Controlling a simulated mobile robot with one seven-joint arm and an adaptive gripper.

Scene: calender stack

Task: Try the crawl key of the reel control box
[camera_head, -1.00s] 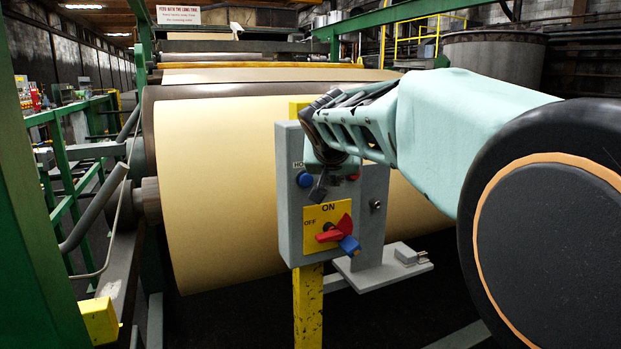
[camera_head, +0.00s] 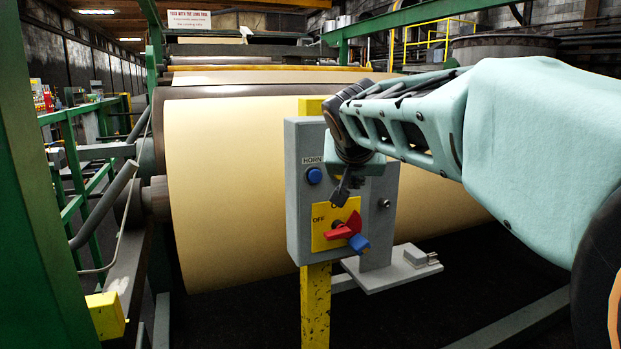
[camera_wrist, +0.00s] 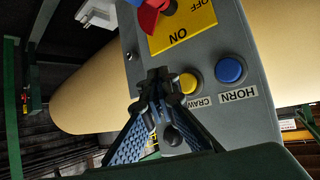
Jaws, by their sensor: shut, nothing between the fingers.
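The grey reel control box (camera_head: 299,215) stands on a yellow post. In the wrist view, its crawl key is a yellow round button (camera_wrist: 188,83), with the label beside it partly covered. My gripper (camera_wrist: 156,76) is shut and empty, its fingertips in front of the box just left of the yellow button, on the side away from the horn. I cannot tell whether they touch the face. In the head view, my gripper (camera_head: 340,192) hides the crawl key. The blue horn button (camera_head: 314,175) shows in both views, also in the wrist view (camera_wrist: 229,70).
A red switch handle (camera_head: 345,226) with a blue piece sits on a yellow ON/OFF plate (camera_head: 322,240) below my fingertips. A large cream roll (camera_head: 220,200) lies behind the box. A grey bracket plate (camera_head: 385,275) sticks out at lower right. Green rails (camera_head: 75,190) stand left.

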